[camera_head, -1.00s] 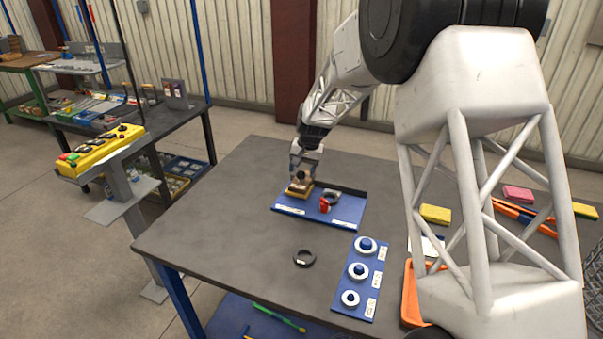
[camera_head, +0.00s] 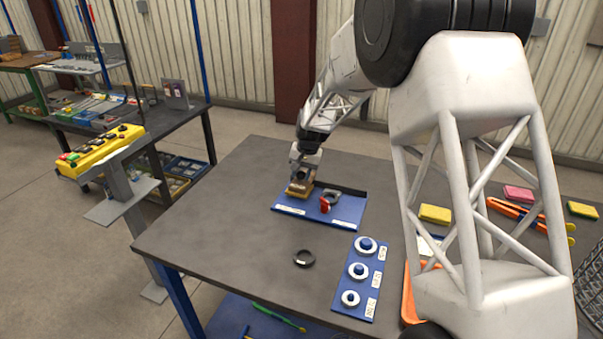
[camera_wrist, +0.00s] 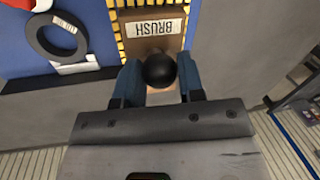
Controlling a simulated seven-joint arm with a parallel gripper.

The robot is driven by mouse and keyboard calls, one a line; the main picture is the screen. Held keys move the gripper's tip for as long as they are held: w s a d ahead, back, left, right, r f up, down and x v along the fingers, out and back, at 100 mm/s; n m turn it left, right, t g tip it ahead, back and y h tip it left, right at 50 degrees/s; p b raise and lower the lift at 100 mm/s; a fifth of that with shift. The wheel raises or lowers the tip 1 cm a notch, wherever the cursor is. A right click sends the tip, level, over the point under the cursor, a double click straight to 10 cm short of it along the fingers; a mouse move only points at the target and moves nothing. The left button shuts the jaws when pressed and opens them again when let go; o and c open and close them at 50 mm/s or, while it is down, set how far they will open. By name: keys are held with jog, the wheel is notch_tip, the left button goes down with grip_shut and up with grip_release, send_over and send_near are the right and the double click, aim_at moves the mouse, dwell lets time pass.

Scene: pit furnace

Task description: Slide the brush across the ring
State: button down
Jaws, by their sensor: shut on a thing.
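The brush (camera_head: 298,192) is a brown block with a yellow bristle edge, at the left end of the blue tray (camera_head: 288,209). In the wrist view its "BRUSH" label and brown top (camera_wrist: 152,44) show. My gripper (camera_head: 303,173) is over it, its fingers (camera_wrist: 160,82) shut around the brush's grip below a black knob (camera_wrist: 160,70). A dark ring (camera_head: 332,197) is beside the brush on the tray, next to a red part (camera_head: 324,205); this labelled ring (camera_wrist: 40,40) also shows in the wrist view.
A blue board (camera_head: 352,288) with several white ring pieces and labels lies at the table's front right. Sponges (camera_head: 435,213) and orange-handled pliers (camera_head: 510,210) are at the right, partly behind my arm. The left of the tabletop (camera_head: 220,220) is clear.

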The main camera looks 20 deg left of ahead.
jog(key=d, duration=1.5)
jog(key=shift+d+r, duration=0.1)
jog(key=shift+d, duration=0.15)
jog(key=c, duration=0.8)
grip_release()
jog(key=shift+o, duration=0.2)
notch_tip(320, 180, up, 8)
jog(key=d, duration=0.1)
jog(key=shift+w+d+f, duration=0.15)
jog(key=shift+d+f, duration=0.05)
jog(key=shift+d, duration=0.1)
